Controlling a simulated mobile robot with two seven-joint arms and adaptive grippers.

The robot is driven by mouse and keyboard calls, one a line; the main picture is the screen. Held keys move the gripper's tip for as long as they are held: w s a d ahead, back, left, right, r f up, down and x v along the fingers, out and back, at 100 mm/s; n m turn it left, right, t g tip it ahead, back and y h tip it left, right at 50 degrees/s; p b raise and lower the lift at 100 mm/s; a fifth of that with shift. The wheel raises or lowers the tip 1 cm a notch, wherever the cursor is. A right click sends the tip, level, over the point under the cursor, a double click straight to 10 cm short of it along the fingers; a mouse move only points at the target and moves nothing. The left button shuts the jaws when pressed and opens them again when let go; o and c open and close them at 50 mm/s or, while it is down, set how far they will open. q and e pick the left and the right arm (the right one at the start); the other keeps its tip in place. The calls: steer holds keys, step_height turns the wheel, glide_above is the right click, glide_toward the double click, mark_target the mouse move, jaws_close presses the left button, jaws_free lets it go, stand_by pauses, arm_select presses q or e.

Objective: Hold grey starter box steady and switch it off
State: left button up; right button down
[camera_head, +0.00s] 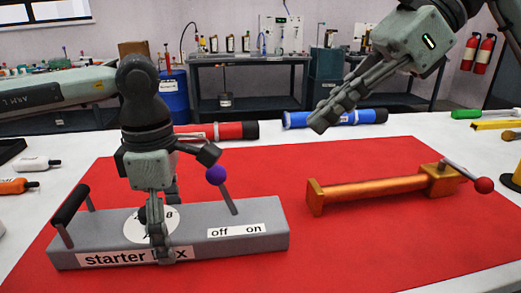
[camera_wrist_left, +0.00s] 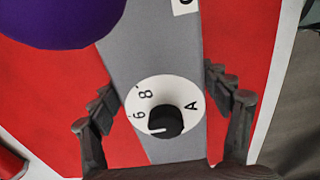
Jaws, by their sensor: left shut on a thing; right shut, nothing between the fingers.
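The grey starter box (camera_head: 110,252) lies on the red mat with its "starter box" label facing me. A lever with a purple knob (camera_head: 216,175) rises from its top and leans left, towards the "off" side of the "off on" label (camera_head: 236,231). The purple knob also fills the upper left of the left wrist view (camera_wrist_left: 62,18). My left gripper (camera_head: 163,225) is shut across the box's body, one finger on each side, around the white dial (camera_wrist_left: 185,97). My right gripper (camera_head: 322,118) is shut and empty, in the air up and right of the box.
An orange metal device with a lever and red knob (camera_head: 484,185) lies on the mat's right. A red cylinder (camera_head: 225,130) and a blue cylinder (camera_head: 335,118) lie behind. The box's black handle (camera_head: 70,205) is at its left end. The mat's front right is clear.

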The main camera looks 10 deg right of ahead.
mark_target(223, 172)
steer(key=x, duration=0.4)
steer(key=a+r+x, duration=0.1)
steer(key=x, duration=0.7)
steer(key=shift+w+a+r, duration=0.1)
steer(key=shift+a+r, duration=0.1)
steer(key=shift+a, duration=0.1)
steer(key=shift+w+a, duration=0.15)
steer(key=shift+a, duration=0.3)
steer(key=shift+w+a, duration=0.1)
steer(key=shift+a, duration=1.1)
arm_select(q)
steer(key=shift+d, duration=0.1)
arm_select(e)
steer(key=shift+f, duration=0.1)
